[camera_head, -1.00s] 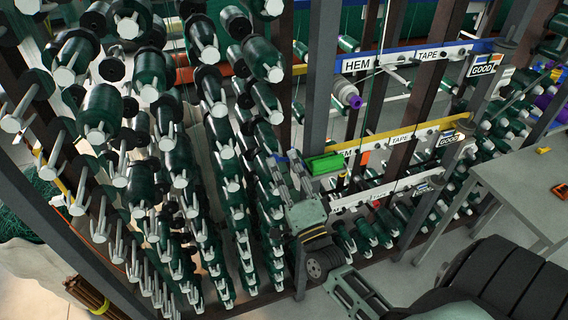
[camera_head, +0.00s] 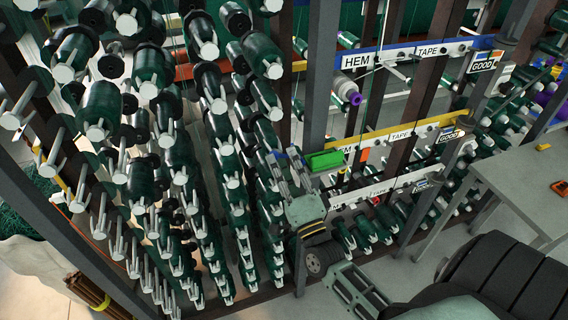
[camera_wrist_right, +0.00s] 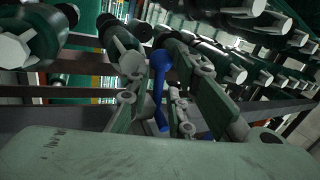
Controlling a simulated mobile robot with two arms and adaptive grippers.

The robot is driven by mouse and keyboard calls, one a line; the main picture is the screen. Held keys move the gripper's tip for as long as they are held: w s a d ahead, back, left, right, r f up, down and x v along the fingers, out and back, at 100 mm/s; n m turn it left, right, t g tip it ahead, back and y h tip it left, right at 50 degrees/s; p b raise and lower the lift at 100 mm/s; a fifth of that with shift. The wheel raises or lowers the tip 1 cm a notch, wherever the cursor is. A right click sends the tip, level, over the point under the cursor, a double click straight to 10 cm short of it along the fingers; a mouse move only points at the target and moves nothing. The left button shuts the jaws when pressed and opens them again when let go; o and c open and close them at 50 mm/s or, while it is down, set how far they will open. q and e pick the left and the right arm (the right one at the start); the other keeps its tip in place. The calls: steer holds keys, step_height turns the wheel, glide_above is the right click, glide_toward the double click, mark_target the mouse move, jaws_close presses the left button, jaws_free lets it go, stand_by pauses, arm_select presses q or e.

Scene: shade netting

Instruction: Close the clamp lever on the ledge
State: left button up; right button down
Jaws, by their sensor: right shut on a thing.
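A blue lever (camera_wrist_right: 160,85) stands between the fingers of my right gripper in the right wrist view. I take it to be the clamp lever. My right gripper (camera_head: 279,168) is shut on it at the left end of the yellow ledge (camera_head: 385,137) in the head view. A small blue piece (camera_head: 281,155) shows by its fingertips there. The same gripper (camera_wrist_right: 155,100) fills the lower part of the wrist view, and its fingers hide part of the lever. The clamp's body cannot be made out. My left gripper is not in view.
A bright green box (camera_head: 326,160) sits just right of my right gripper. A dark upright post (camera_head: 318,80) rises close by. Rows of green spools on pegs (camera_head: 150,70) crowd the left. A grey table (camera_head: 520,185) stands at the right.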

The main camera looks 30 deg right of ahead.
steer(key=y, duration=0.1)
steer(key=n+y+b, duration=0.1)
steer(key=y, duration=0.1)
steer(key=n+y+b, duration=0.1)
steer(key=shift+s+d+f+t, duration=0.1)
steer(key=shift+s+t, duration=0.2)
steer(key=shift+s, duration=0.05)
steer(key=shift+s+n+y+b, duration=0.15)
steer(key=shift+n+y+b, duration=0.35)
steer(key=shift+y, duration=0.5)
steer(key=shift+r, duration=0.2)
steer(key=c, duration=1.8)
jaws_free()
steer(key=shift+f, duration=0.1)
steer(key=shift+s+f, duration=0.15)
steer(key=shift+s, duration=0.1)
steer(key=a+v, duration=0.1)
steer(key=v, duration=1)
steer(key=shift+s+d, duration=0.3)
steer(key=shift+d, duration=0.15)
